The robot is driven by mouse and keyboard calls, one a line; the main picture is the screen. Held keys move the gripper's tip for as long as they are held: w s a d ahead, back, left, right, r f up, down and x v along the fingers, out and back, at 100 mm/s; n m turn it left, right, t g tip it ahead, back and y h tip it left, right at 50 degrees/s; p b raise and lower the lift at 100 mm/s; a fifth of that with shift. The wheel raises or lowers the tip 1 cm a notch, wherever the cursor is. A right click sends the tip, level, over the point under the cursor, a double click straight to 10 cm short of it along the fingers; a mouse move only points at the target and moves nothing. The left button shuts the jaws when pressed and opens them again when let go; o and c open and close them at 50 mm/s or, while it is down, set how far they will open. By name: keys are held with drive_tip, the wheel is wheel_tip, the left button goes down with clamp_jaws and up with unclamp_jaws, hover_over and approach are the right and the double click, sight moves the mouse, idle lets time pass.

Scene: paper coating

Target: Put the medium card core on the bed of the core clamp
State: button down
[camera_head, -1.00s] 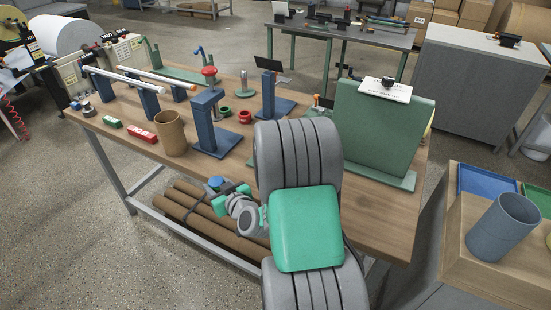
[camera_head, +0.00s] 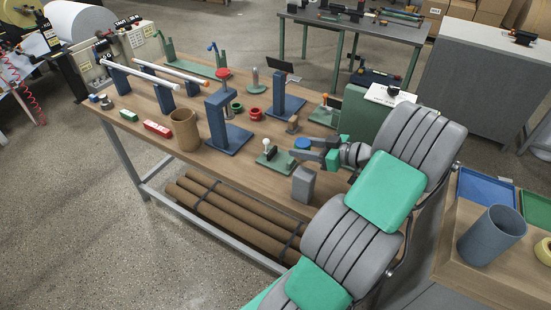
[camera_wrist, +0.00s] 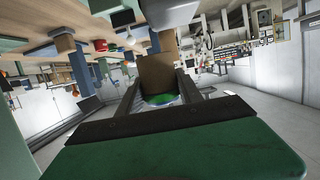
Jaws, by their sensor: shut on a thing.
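My gripper (camera_head: 301,149) is above the right half of the wooden bench. In the wrist view its two fingers (camera_wrist: 160,92) close around a brown tube (camera_wrist: 158,70), which I take as the medium card core. A round blue and green end shows between the fingertips. In the head view only a blue disc shows at the fingertips; the rest of the held thing is hidden. A low green fixture with a white knob (camera_head: 268,156) sits on the bench just left of the gripper. I cannot tell for sure that it is the core clamp.
A wide brown tube (camera_head: 185,130) stands on the bench beside a blue post (camera_head: 218,120). A grey block (camera_head: 303,183) stands near the front edge, below the gripper. A green panel (camera_head: 362,112) is behind my arm. Red and green rings lie mid-bench.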

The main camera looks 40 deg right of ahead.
drive_tip(key=shift+s+d+f, duration=0.1)
drive_tip(key=shift+s+d, duration=0.2)
drive_tip(key=shift+s, duration=0.2)
drive_tip(key=shift+d+f+b, duration=0.1)
drive_tip(key=shift+f+b, duration=0.2)
drive_tip(key=shift+b, duration=0.1)
drive_tip(key=b, duration=1.9)
approach(274, 151)
drive_tip(key=a+r, duration=0.1)
drive_tip(key=w+r, duration=0.1)
drive_tip(key=r, duration=0.1)
drive_tip(key=w+a+r, duration=0.1)
drive_tip(key=shift+w+a+r, duration=0.15)
drive_tip(key=shift+w+a, duration=0.1)
drive_tip(key=shift+a, duration=0.1)
drive_tip(key=shift+w+d+f+p, duration=0.15)
drive_tip(key=shift+w+f+p, duration=0.4)
drive_tip(key=shift+w, duration=0.4)
drive_tip(key=shift+w+f, duration=0.4)
drive_tip(key=shift+f, duration=0.1)
drive_tip(key=f, duration=0.3)
drive_tip(key=shift+w, duration=0.25)
drive_tip(key=shift+d+f, duration=0.1)
drive_tip(key=shift+f, duration=0.35)
drive_tip(key=c, duration=0.8)
unclamp_jaws()
